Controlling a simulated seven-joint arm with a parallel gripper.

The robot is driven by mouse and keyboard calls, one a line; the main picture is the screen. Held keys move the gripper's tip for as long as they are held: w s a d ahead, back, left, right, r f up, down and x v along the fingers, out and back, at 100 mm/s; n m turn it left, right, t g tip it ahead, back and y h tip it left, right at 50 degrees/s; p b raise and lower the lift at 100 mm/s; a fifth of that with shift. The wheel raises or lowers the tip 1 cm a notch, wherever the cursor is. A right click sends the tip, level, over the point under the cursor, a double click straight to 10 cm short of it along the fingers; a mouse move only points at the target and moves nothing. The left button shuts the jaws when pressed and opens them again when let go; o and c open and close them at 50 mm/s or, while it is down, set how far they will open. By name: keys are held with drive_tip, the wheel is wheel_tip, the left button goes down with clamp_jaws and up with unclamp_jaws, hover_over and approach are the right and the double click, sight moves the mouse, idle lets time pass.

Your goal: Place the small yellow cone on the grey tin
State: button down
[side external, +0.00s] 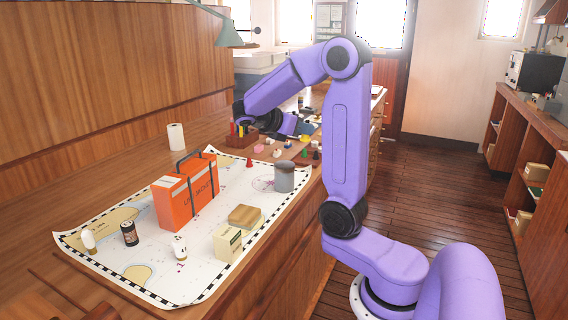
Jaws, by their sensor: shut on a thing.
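The grey tin (284,177) stands upright at the right edge of the chart, with nothing visible on its top. My gripper (297,134) is beyond the tin, low over the far part of the counter among small coloured pieces. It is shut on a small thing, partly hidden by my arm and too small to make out. I cannot tell for sure which of the small yellow spots there is the small yellow cone. A small red cone (249,162) stands on the chart's far edge, left of the tin.
An orange box (187,196) with a handle stands on the chart (150,276). A wooden block (244,216), a cream box (227,243) and several small bottles stand nearby. A wooden rack (240,140) with coloured pieces is at the back. A white roll (176,137) stands at left.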

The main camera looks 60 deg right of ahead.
drive_tip(key=w+d+f, duration=0.2)
drive_tip(key=w+f, duration=0.1)
drive_tip(key=w+d+f, duration=0.6)
drive_tip(key=w, duration=0.1)
drive_tip(key=shift+d+f, duration=0.1)
drive_tip(key=shift+d, duration=0.1)
drive_tip(key=shift+w+d+f, duration=0.2)
drive_tip(key=shift+f, duration=1.65)
drive_tip(key=shift+f, duration=0.15)
drive_tip(key=c, duration=1.1)
unclamp_jaws()
drive_tip(key=shift+o, duration=0.2)
